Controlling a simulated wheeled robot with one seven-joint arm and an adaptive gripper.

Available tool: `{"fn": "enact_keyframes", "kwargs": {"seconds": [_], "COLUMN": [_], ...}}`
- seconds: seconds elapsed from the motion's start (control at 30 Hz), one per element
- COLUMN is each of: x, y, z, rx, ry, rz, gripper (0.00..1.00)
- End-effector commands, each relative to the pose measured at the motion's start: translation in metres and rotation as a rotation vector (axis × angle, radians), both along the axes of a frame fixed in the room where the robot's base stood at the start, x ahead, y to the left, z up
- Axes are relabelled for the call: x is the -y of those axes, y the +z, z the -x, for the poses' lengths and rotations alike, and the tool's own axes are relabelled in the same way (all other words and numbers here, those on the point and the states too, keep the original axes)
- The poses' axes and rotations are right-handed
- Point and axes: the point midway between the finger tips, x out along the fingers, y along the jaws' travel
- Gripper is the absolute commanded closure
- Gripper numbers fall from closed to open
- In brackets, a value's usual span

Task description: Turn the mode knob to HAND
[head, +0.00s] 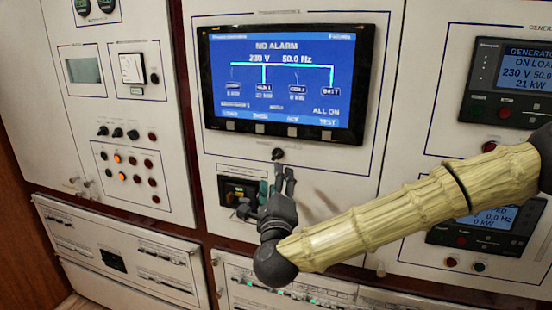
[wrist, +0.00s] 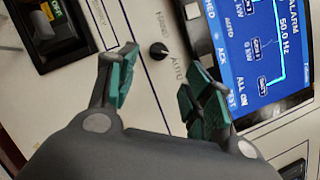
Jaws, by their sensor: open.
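The mode knob (head: 278,154) is a small black knob on the white panel just below the big blue screen. It also shows in the wrist view (wrist: 158,51), with a HAND label above it and an AUTO label below it in that picture. I cannot tell clearly which label its pointer faces. My gripper (head: 283,174) is just below the knob in the head view. In the wrist view its two green-padded fingers (wrist: 158,76) are apart, with the knob beyond the gap between them. Nothing is between the fingers.
The blue screen (head: 284,80) has a row of grey buttons along its bottom edge, close to the knob. A dark recessed switch (head: 240,191) sits to the lower left. Buttons and lamps (head: 130,160) fill the left panel. My arm crosses in front of the right panel's displays.

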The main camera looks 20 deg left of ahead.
Motion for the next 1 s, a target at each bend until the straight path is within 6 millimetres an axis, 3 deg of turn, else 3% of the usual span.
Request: {"fn": "enact_keyframes", "kwargs": {"seconds": [0.5, 0.7, 1.0], "x": [-0.022, -0.026, -0.026], "y": [0.019, 0.02, 0.019], "z": [-0.073, -0.085, -0.087], "rx": [0.0, -0.001, -0.001], "ry": [0.0, 0.001, 0.001], "rz": [0.003, 0.004, 0.004], "gripper": [0.49, 0.49, 0.49]}}
